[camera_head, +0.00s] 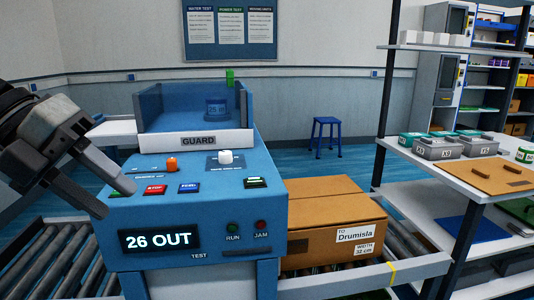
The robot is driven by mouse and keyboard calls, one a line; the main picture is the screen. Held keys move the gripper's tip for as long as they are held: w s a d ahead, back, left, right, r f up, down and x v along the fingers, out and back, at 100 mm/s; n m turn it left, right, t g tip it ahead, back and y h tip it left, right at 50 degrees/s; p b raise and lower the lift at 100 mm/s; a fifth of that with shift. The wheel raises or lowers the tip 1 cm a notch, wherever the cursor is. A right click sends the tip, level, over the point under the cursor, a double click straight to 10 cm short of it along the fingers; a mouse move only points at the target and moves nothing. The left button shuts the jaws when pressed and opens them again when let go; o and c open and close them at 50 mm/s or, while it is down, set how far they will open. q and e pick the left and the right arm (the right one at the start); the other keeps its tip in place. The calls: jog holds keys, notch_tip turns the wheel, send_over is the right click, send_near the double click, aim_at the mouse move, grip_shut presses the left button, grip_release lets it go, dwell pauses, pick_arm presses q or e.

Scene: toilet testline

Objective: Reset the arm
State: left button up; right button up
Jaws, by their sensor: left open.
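My left gripper (117,201) comes in from the left, dark grey, with its two fingers spread open and nothing between them. Its fingertips are over the left part of the blue machine's sloped control panel (215,182). I cannot tell whether a fingertip touches the panel. My right gripper is out of view.
The panel has a red STOP button (154,190), a blue FEED button (189,188), an orange knob (172,165) and a white knob (225,157). The display (160,240) reads "26 OUT". A cardboard box (325,225) lies on the conveyor. Shelving (455,165) stands at right.

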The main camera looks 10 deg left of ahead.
pick_arm(q)
jog(key=w+d+f+n+t+h+p, duration=0.2)
jog(key=w+f+n+t, duration=0.2)
jog(key=f+n+t, duration=0.35)
jog(key=w+d+f+n+t+h+p, duration=0.1)
jog(key=w+f+n+t+h+p, duration=0.3)
jog(key=f+n, duration=0.6)
jog(key=s+d+f+n+g+y, duration=0.2)
jog(key=s+d+f+n+y, duration=0.2)
jog(key=f, duration=0.5)
jog(key=s+d+f+n+g+y, duration=0.2)
jog(key=s+d+f+n+y, duration=0.3)
jog(key=s+f+n, duration=0.4)
jog(key=shift+d+f+n, duration=0.2)
jog(key=shift+n, duration=0.15)
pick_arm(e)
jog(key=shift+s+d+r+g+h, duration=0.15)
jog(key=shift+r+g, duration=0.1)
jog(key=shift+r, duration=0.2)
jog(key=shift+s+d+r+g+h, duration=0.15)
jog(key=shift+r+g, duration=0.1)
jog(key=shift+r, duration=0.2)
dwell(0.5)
